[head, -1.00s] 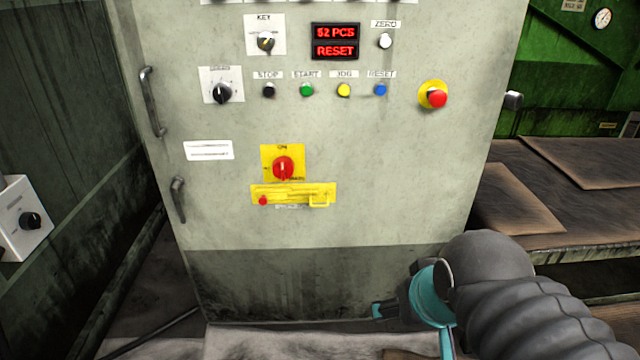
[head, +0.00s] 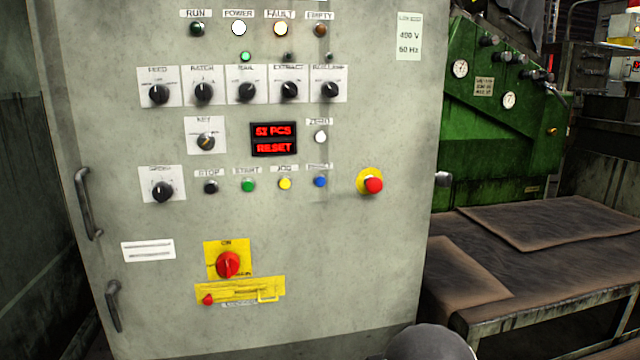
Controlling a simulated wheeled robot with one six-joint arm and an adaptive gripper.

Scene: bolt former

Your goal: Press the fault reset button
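The blue reset button (head: 320,182) is at the right end of the lower button row on the grey control cabinet (head: 330,240). Its label is hard to read now. To its left are the yellow jog (head: 285,184), green start (head: 248,185) and black stop (head: 211,187) buttons. The fault lamp (head: 281,29) glows warm white. The red display (head: 274,139) shows a piece count over RESET. My gripper is out of view; only a dark rounded part of my arm shows at the bottom edge, well below the button.
A red emergency stop (head: 373,185) on a yellow base sticks out right of the reset button. A white zero button (head: 320,137) sits above it. A red main switch (head: 228,264) is lower left. A worn bench (head: 570,275) stands to the right.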

